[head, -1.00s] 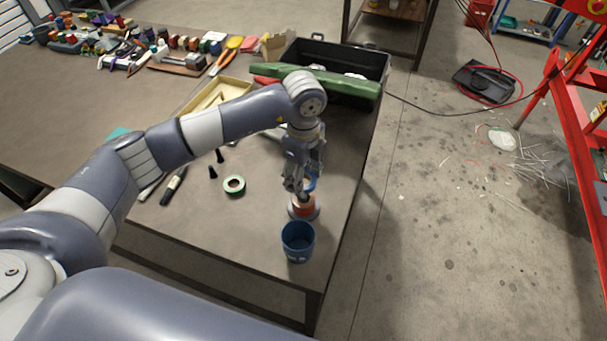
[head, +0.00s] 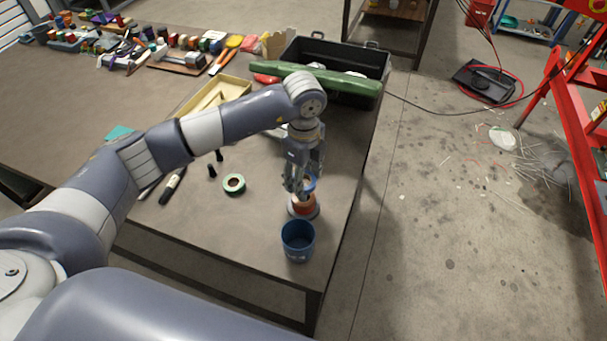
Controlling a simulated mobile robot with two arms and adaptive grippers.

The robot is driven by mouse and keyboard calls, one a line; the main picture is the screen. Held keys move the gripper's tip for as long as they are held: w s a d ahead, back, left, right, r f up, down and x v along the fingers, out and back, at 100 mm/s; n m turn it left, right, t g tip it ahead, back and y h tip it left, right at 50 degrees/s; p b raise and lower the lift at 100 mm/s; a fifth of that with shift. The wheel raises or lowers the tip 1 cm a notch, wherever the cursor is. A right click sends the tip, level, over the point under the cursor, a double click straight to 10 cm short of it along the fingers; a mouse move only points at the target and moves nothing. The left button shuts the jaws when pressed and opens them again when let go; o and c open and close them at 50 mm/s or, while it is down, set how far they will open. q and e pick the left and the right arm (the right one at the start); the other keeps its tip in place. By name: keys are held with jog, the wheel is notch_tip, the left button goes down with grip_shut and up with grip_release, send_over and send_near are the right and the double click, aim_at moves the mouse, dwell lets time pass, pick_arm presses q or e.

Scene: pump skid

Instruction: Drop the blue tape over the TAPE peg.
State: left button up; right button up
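My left gripper (head: 301,187) points down near the table's right edge, with the blue tape (head: 310,184) between its fingers. The gripper looks shut on the tape, though the fingers hide much of it. Directly below is an orange-red roll (head: 303,205) on a round grey base (head: 304,214). I take this for the TAPE peg's stand, but the peg itself is hidden behind the gripper and no label is readable. The blue tape is above the orange-red roll; whether it is around the peg I cannot tell. My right gripper is not in view.
A blue cup (head: 298,241) stands just in front of the stand. A green-edged tape roll (head: 234,184), a dark marker (head: 173,186) and small black pieces (head: 212,171) lie to the left. A black crate (head: 345,60) with a long green object (head: 325,81) is behind.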

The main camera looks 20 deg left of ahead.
pick_arm(q)
jog(key=o, duration=1)
jog(key=shift+o, duration=0.2)
jog(key=shift+r, duration=0.1)
notch_tip(320, 180, up, 12)
